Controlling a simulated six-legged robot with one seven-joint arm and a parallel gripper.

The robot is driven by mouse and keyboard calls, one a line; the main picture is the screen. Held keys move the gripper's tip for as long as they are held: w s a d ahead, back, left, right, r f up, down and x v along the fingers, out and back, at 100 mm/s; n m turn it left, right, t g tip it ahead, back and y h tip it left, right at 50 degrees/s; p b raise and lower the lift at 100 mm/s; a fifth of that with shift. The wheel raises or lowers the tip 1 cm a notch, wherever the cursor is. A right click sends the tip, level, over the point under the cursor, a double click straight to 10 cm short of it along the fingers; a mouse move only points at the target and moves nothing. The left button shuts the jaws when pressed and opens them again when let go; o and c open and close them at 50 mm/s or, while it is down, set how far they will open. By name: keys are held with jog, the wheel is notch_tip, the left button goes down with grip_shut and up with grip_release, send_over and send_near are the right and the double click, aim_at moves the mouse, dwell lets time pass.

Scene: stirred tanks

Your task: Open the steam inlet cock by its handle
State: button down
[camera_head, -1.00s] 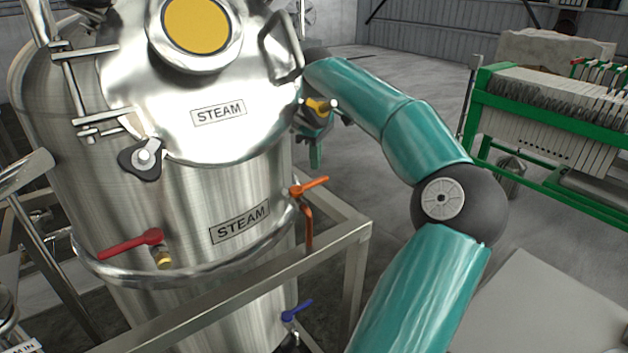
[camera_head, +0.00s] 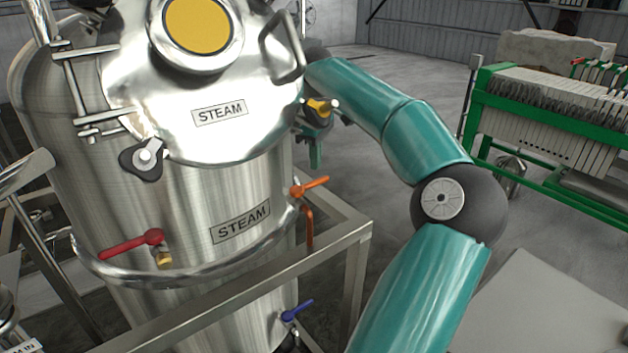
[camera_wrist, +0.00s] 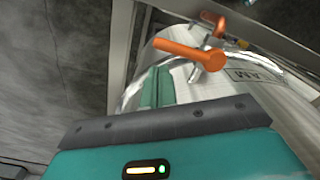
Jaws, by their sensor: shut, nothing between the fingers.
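An orange lever handle (camera_head: 314,186) sits on a cock at the right side of the steel tank (camera_head: 200,190), beside a STEAM label (camera_head: 240,224). The handle shows large in the wrist view (camera_wrist: 190,52), with part of that label to its right. My gripper's teal fingers (camera_wrist: 157,88) are shut and empty there, left of and below the handle in the picture, and I see no contact. In the head view my gripper (camera_head: 316,153) hangs behind the tank's right edge, above the orange handle, partly hidden.
A red lever (camera_head: 132,243) is on the tank's front and a blue lever (camera_head: 297,310) is low on the right. A steel frame (camera_head: 270,265) runs around the tank. A green-framed filter press (camera_head: 545,130) stands at right. A cut-off label at lower left reads "M IN".

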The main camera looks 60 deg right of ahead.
aim_at(324, 178)
jog(key=shift+f, duration=0.7)
jog(key=shift+f, duration=0.3)
jog(key=shift+f, duration=0.35)
jog(key=shift+f, duration=0.35)
jog(key=shift+f, duration=0.1)
jog(key=shift+s+a, duration=0.45)
jog(key=shift+s, duration=0.45)
jog(key=shift+s+a, duration=0.4)
jog(key=shift+s, duration=0.45)
jog(key=shift+w+d, duration=0.2)
jog(key=shift+w, duration=0.2)
